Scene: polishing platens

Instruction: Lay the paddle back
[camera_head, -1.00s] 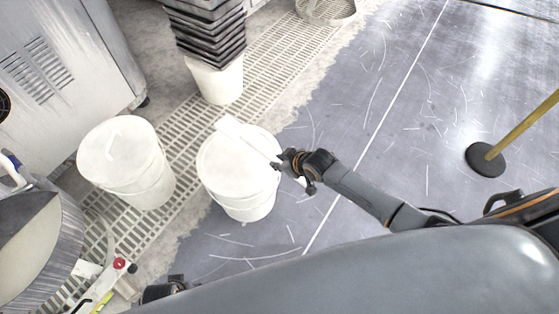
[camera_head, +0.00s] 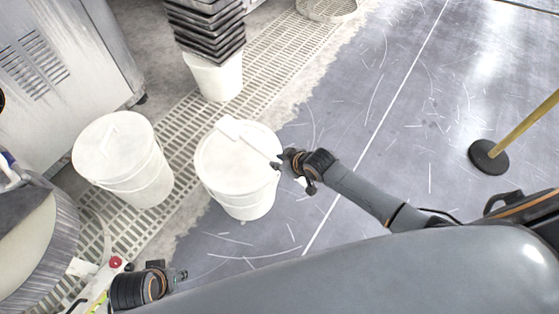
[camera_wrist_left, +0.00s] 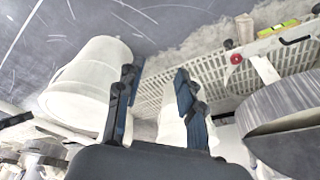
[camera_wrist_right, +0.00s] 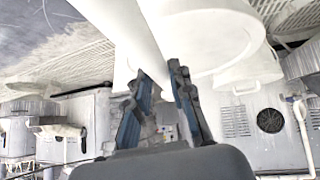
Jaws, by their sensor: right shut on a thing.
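The white paddle (camera_head: 252,142) lies slanting across the top of the middle white bucket (camera_head: 243,200), its broad end at the upper left. Whether it touches the top I cannot tell. My right gripper (camera_head: 279,164) is shut on its handle end at the bucket's right edge. In the right wrist view, the paddle (camera_wrist_right: 128,38) runs up from between the fingers (camera_wrist_right: 160,82), beside the bucket. My left gripper (camera_head: 183,275) is low in the head view, apart from the paddle. In the left wrist view its fingers (camera_wrist_left: 156,78) are spread and empty.
Another white bucket (camera_head: 125,165) stands to the left, and a third (camera_head: 218,80) behind carries stacked dark trays (camera_head: 208,28). A round grey machine (camera_head: 55,245) is at lower left. A yellow pole on a black base (camera_head: 488,157) stands right. Grey floor between is clear.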

